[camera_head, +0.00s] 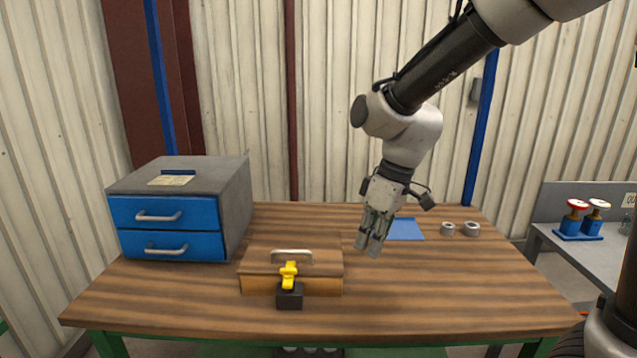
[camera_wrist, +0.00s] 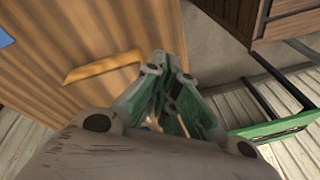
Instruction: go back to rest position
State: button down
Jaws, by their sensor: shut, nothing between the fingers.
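My gripper (camera_head: 374,247) hangs above the wooden table (camera_head: 420,295), right of the table's middle, with its fingers pointing down. Its fingers look closed together and hold nothing. In the wrist view my gripper (camera_wrist: 172,75) shows with green-padded fingers drawn together, the wooden tabletop (camera_wrist: 60,40) on the left.
A blue two-drawer cabinet (camera_head: 170,213) stands at the left, both drawers shut. A wooden box (camera_head: 318,283) with a handle and a yellow-topped black block (camera_head: 290,297) sit front centre. A blue sheet (camera_head: 407,230) and two metal rings (camera_head: 471,229) lie at the back right. The front right is clear.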

jog(key=s+d+r+m+t+h, duration=0.1)
jog(key=s+d+r+m, duration=0.2)
jog(key=d, duration=0.5)
jog(key=s+d+r+m+t+h, duration=0.1)
jog(key=s+d+r+m+t, duration=0.1)
jog(key=s+d, duration=0.4)
jog(key=s+d+r+m+t+h, duration=0.1)
jog(key=s+d+r+m, duration=0.3)
jog(key=d, duration=0.7)
jog(key=shift+s+d+r+m+t, duration=0.3)
jog(key=shift+s+m+t, duration=0.1)
jog(key=shift+m, duration=0.6)
